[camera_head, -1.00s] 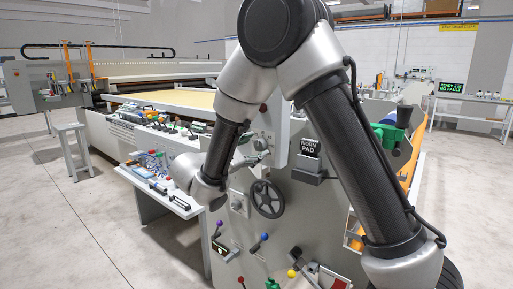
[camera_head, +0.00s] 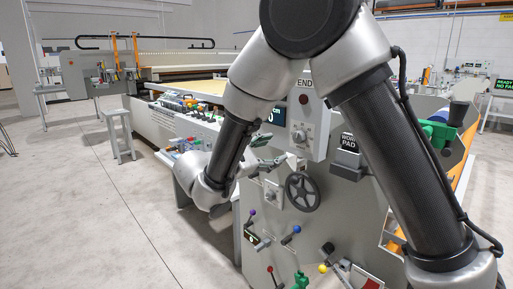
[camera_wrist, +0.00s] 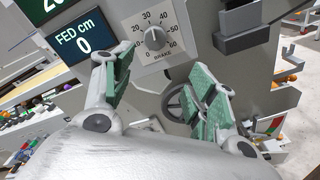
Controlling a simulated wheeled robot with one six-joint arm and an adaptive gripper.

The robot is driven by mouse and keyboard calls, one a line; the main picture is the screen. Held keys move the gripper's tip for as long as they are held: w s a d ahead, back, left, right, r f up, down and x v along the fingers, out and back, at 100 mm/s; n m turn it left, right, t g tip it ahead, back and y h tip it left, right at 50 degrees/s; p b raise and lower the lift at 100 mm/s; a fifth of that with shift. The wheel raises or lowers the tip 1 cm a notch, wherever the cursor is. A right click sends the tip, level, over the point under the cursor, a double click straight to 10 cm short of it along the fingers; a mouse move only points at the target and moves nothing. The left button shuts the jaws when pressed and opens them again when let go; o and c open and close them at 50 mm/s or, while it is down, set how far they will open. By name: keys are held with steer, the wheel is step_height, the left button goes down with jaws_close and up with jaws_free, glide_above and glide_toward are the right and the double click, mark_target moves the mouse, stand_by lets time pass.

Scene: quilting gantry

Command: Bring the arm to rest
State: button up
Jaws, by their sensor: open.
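My gripper (camera_head: 268,164) is at the end of my bent arm, in front of the grey machine end panel (camera_head: 330,225). In the wrist view my gripper (camera_wrist: 165,85) has its two green-padded fingers spread apart, with nothing between them. Beyond the fingers are the brake dial (camera_wrist: 154,39), with a scale up to 60, and a grey handwheel (camera_wrist: 182,103), partly hidden by the right finger. No contact between the fingers and the panel can be made out.
The handwheel (camera_head: 302,193) and several colour-knobbed levers (camera_head: 290,237) stick out from the panel. A "WORN PAD" holder (camera_head: 348,160) is to their right. A display (camera_wrist: 84,42) reads "FED cm 0". A stool (camera_head: 117,135) stands at left; the floor (camera_head: 80,220) there is clear.

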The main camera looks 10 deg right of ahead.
steer(key=s+d+f+m+g+y, duration=0.6)
steer(key=s+d+g, duration=0.4)
steer(key=s+d, duration=0.3)
steer(key=s+d+r+m+t+y, duration=0.2)
steer(key=s+d+r+m+y, duration=0.2)
steer(key=s, duration=0.3)
steer(key=s+d+r+m+t+y, duration=0.2)
steer(key=s+d+r+m+y, duration=0.1)
steer(key=s+d+m, duration=0.4)
steer(key=shift+r+m+y, duration=0.3)
steer(key=shift+r+y, duration=0.1)
steer(key=shift+y, duration=0.1)
